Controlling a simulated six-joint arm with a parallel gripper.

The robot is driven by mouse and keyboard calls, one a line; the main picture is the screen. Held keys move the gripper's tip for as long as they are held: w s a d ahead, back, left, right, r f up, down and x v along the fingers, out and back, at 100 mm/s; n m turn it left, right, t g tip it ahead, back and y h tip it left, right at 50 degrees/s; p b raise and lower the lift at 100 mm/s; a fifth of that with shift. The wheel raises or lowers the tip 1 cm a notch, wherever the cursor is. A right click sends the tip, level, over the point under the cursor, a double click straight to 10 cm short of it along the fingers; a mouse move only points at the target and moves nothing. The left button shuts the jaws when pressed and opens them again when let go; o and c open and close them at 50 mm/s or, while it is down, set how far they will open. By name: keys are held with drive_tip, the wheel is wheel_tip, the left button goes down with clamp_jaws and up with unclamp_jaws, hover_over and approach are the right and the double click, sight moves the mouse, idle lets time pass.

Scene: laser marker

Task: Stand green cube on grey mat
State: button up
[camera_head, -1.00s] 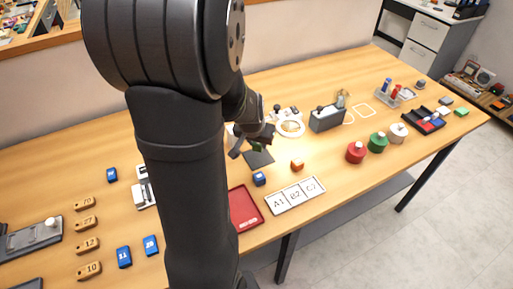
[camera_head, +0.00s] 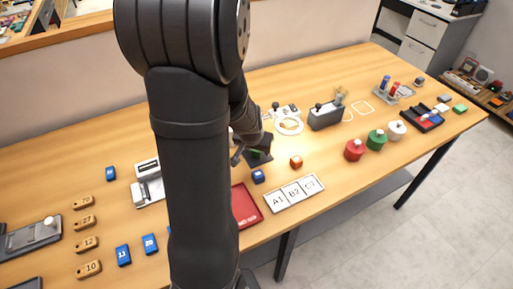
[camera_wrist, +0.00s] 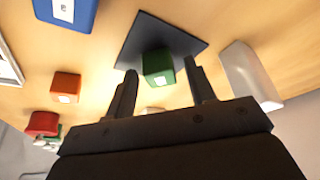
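The green cube (camera_wrist: 158,66) rests on the dark grey mat (camera_wrist: 158,32) in the wrist view, near the mat's edge on my gripper's side. It looks level, with a white label on the face towards me. My gripper (camera_wrist: 160,70) is open, with one finger on each side of the cube and a visible gap to both. In the head view the mat (camera_head: 262,143) lies right of my arm, with a small green patch of the cube (camera_head: 258,154) showing on it. My arm hides part of the gripper there.
A blue cube (camera_head: 258,176) and an orange-red cube (camera_head: 296,162) stand near the mat. A red tray (camera_head: 244,208) and a labelled white plate (camera_head: 293,194) lie in front. A white rounded object (camera_wrist: 248,75) is close to one finger in the wrist view.

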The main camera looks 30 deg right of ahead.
drive_tip(key=shift+r, duration=0.15)
drive_tip(key=v, duration=1.2)
drive_tip(key=x, duration=1.2)
drive_tip(key=shift+f, duration=0.2)
drive_tip(key=shift+r, duration=0.2)
